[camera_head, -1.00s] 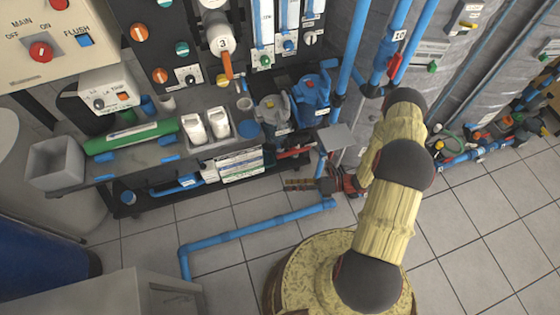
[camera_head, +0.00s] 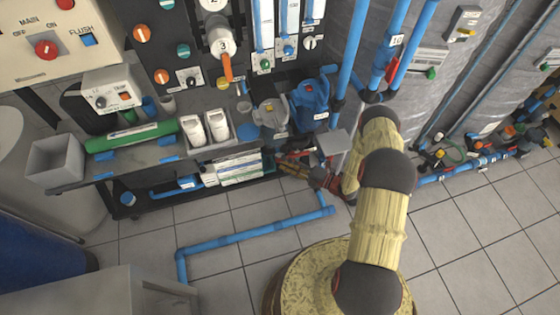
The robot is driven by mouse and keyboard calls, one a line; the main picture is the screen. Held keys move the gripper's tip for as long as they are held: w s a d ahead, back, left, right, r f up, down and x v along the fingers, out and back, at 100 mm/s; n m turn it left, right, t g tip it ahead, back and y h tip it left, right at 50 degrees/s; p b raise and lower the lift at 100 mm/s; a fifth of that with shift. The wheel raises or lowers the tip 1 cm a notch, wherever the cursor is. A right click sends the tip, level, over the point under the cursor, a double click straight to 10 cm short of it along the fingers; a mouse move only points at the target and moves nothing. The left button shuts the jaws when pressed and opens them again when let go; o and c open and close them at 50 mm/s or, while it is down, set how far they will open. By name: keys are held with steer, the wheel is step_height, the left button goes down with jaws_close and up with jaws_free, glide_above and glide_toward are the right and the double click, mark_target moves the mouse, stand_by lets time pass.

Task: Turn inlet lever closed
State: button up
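A small red lever (camera_head: 298,153) shows low under the right end of the rack, beside the vertical blue pipe. It is probably the inlet lever, but its label cannot be read. My gripper (camera_head: 284,168) points left just below and in front of this lever, under the shelf edge. Its fingers look close to the lever; whether they touch it cannot be told. Finger opening is too small and dark to judge. The lever's far end and its valve body are partly hidden by a grey plate (camera_head: 335,142) and my arm.
Above stand a blue pump housing (camera_head: 311,98) and a grey filter housing (camera_head: 271,112). Vertical blue pipes (camera_head: 349,60) rise behind my arm, with another red lever (camera_head: 393,70) near label 10. A blue floor pipe (camera_head: 255,232) runs in front.

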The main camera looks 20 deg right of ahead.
mark_target(282, 161)
steer(key=shift+b+x, duration=0.3)
steer(key=shift+x, duration=1.45)
steer(key=shift+c, duration=0.5)
jaws_close()
